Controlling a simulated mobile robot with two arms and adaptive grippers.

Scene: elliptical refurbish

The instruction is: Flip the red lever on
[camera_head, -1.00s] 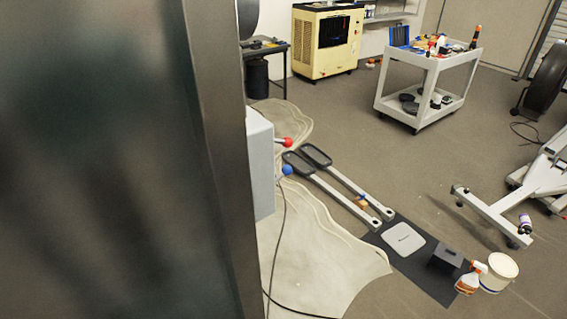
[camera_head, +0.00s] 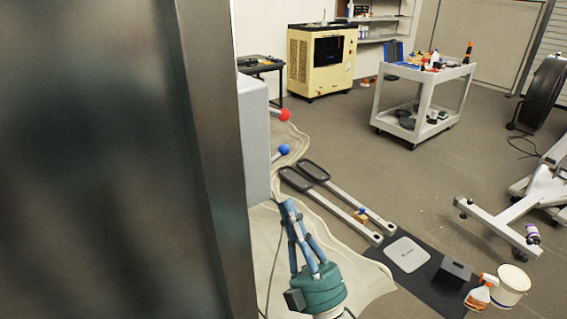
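The red lever (camera_head: 284,114) has a round red knob and sticks out from the right side of a grey box (camera_head: 254,140). The lever with the blue knob (camera_head: 284,150) sits below it on the same box. My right gripper (camera_head: 290,206) has a teal body and blue-grey fingers pointing up. Its fingertips are together with nothing seen between them. It is below the blue knob in the picture, apart from both levers. My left gripper is not in view.
A large dark metal panel (camera_head: 90,160) fills the left. A white cart (camera_head: 424,75) stands farther back on open floor.

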